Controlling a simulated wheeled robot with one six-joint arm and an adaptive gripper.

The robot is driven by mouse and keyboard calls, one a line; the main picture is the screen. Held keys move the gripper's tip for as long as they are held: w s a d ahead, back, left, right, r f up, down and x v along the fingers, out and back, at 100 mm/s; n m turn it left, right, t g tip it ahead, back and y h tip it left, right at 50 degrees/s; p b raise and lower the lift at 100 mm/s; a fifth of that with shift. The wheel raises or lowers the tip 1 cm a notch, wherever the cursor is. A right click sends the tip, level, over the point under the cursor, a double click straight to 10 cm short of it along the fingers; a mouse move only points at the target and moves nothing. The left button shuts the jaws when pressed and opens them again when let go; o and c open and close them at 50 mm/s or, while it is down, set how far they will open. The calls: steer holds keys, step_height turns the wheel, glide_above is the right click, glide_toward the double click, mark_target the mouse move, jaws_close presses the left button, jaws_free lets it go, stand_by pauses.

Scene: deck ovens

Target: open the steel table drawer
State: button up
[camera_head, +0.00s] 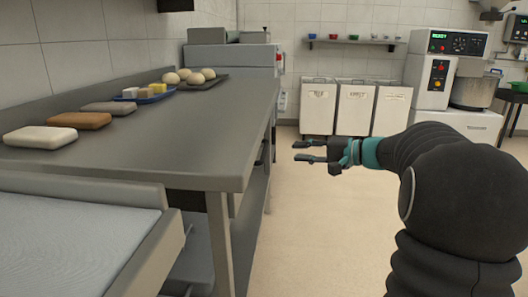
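The steel table (175,140) runs along the left wall, with a grey top and steel legs.
Dough blocks, a blue tray (145,98) and a dark tray of round dough (205,83) lie on the table. A grey-surfaced unit (70,245) fills the near left. White bins (354,109) and a mixer (440,75) stand at the back. The aisle floor (300,230) is clear.

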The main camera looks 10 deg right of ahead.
mark_target(264, 148)
steer(key=x, duration=1.2)
steer(key=shift+p, duration=0.35)
jaws_close()
